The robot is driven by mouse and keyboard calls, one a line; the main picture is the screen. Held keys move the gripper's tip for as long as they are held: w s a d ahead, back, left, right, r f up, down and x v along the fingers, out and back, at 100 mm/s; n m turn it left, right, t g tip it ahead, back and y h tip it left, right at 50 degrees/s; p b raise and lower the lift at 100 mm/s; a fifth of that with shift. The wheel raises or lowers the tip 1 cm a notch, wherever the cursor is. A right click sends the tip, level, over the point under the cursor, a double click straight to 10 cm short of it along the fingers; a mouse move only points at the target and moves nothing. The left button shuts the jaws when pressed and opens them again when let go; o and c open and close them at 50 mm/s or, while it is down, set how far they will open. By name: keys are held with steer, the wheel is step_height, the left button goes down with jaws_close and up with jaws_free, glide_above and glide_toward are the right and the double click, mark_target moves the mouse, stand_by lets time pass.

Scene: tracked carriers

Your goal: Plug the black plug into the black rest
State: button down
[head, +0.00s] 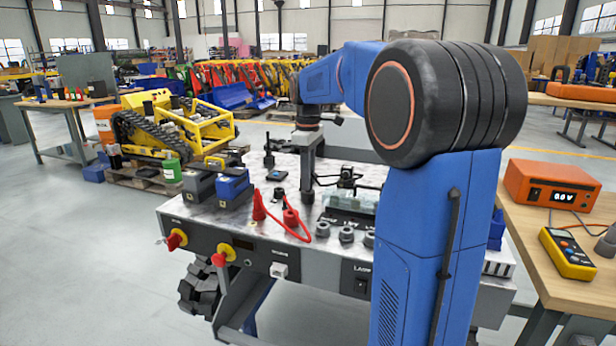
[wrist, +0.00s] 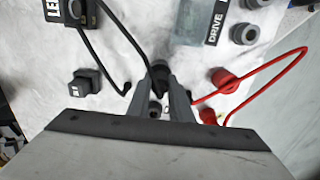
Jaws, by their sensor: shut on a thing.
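My gripper (wrist: 160,78) is shut on the black plug (wrist: 160,73), a dark piece between the fingertips in the wrist view. A black cable runs to it from the upper left. In the head view my gripper (head: 307,196) points down over the metal bench, and the plug cannot be told apart there. A small dark fitting (head: 279,193) stands left of my gripper, behind the red plugs; it may be the black rest. A grey ring (wrist: 155,108) shows between my fingers in the wrist view, partly hidden. I cannot tell whether the plug touches anything.
Two red plugs (head: 260,206) joined by a red cable stand near the front. Grey round sockets (head: 347,234) line the front beside the DRIVE plate (wrist: 216,32). A black box (wrist: 70,10) and a small black block (wrist: 85,82) lie left in the wrist view.

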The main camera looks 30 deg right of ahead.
steer(key=shift+f, duration=0.35)
steer(key=c, duration=1.5)
jaws_free()
step_height(320, 180, up, 17)
steer(key=shift+r, duration=0.2)
steer(key=s+a+f+m+t, duration=0.1)
steer(key=s+a+f+m, duration=0.1)
steer(key=s+a+f, duration=0.3)
steer(key=s+a+f+m+t, duration=0.2)
steer(key=s+a+f, duration=0.3)
steer(key=s+f, duration=0.9)
steer(key=s+a+f+m+t, duration=0.1)
steer(key=s+a+f+m, duration=0.2)
steer(key=s+f, duration=0.6)
steer(key=shift+s+a+f+m+t, duration=0.15)
steer(key=shift+s+a+t, duration=0.05)
steer(key=shift+s+a, duration=0.45)
steer(key=shift+s+a+f+m+t, duration=0.2)
steer(key=shift+s+a, duration=0.25)
steer(key=shift+a, duration=0.3)
